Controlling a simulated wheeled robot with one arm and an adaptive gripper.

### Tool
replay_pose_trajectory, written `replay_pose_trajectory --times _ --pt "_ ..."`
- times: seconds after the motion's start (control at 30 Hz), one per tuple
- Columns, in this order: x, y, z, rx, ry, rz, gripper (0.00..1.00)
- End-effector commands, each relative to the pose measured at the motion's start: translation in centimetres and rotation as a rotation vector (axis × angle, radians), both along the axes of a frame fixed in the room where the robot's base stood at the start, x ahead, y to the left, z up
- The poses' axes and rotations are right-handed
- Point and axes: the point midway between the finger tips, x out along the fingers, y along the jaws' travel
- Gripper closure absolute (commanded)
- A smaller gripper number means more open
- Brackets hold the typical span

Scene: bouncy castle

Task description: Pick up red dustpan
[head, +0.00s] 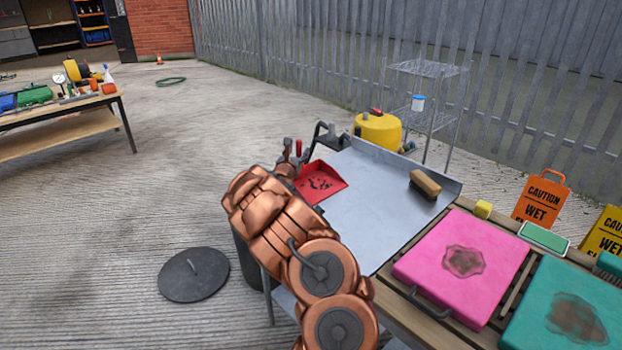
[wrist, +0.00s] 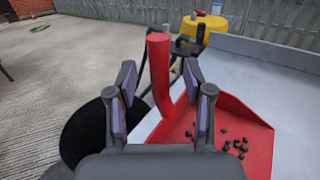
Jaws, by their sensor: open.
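The red dustpan (head: 322,182) lies at the left edge of the grey metal table (head: 375,205), with dark crumbs in its pan. In the wrist view, the dustpan (wrist: 225,130) has its red handle (wrist: 159,70) rising upright. My gripper (wrist: 163,85) is open, and the handle shows between its two fingers. I cannot tell whether either finger touches it. In the head view, my copper-coloured arm hides part of the table edge, and my gripper (head: 297,150) shows only partly beside the dustpan.
A wooden brush (head: 425,184) lies on the table's right side. A dark open bin (wrist: 90,135) stands below the left edge, its lid (head: 194,274) on the ground. Pink (head: 462,260) and teal (head: 565,305) stained pads lie at the right. A yellow vacuum (head: 378,131) stands behind.

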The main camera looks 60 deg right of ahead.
Motion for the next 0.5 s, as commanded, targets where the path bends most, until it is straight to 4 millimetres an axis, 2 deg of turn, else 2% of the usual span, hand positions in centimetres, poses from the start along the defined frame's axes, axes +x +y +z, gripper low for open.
replay_pose_trajectory --times 0.23,0.5 --pt "0.7 -1.7 0.0 0.003 -0.004 0.002 0.48" --pt "0.8 -2.1 0.0 0.0 -0.001 0.001 0.48"
